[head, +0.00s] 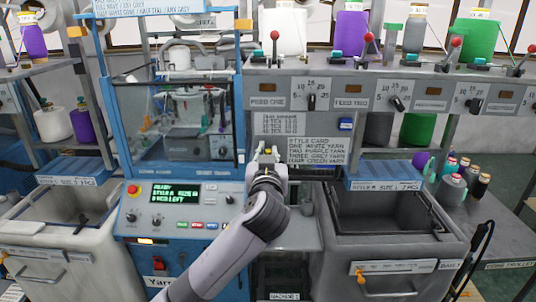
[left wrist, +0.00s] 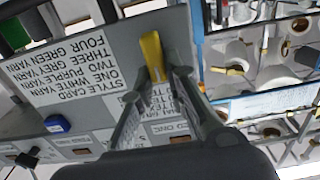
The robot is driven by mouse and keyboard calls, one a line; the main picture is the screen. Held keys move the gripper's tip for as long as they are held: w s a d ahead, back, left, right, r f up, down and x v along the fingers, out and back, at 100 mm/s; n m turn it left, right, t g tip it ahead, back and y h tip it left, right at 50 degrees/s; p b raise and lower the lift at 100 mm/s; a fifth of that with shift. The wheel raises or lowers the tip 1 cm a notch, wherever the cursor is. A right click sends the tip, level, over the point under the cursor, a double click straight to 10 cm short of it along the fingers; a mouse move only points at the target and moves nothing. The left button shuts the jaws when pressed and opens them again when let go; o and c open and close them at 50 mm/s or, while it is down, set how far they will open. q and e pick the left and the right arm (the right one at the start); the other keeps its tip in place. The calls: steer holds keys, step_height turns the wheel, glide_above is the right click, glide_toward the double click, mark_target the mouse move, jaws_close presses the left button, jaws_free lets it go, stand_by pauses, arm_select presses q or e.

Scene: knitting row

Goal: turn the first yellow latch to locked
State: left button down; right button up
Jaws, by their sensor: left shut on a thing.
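My left gripper (head: 267,153) is up at the machine front, just right of the blue-framed window, and hides most of what it holds in the head view. In the left wrist view, a yellow latch (left wrist: 152,52) stands out from the grey panel beside the style card. The fingertips of my left gripper (left wrist: 160,84) are shut on the latch's near end. Whether the latch sits at a locked or unlocked mark cannot be told. My right gripper is not in view.
The blue-framed window (head: 178,118) is close left of my gripper. A control panel with a lit display (head: 176,194) lies below it. The style card (head: 316,150) and a row of dials are at right. An open grey bin (head: 395,250) stands at lower right.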

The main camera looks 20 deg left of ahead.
arm_select(q)
steer(key=shift+d+m, duration=0.1)
steer(key=shift+m, duration=0.6)
stand_by(0.3)
steer(key=shift+w+d+f+m, duration=0.1)
steer(key=shift+d+f+m, duration=0.25)
steer(key=shift+m, duration=2.4)
steer(key=shift+w+d+f+m, duration=0.1)
steer(key=shift+d+f+m, duration=0.25)
steer(key=shift+m, duration=2.45)
steer(key=shift+w+d+f+m, duration=0.15)
steer(key=shift+f+m, duration=0.35)
steer(key=shift+m, duration=2.25)
steer(key=shift+s+f, duration=0.1)
steer(key=c, duration=2)
jaws_free()
steer(key=o, duration=0.4)
steer(key=shift+r, duration=0.2)
steer(key=shift+o, duration=0.2)
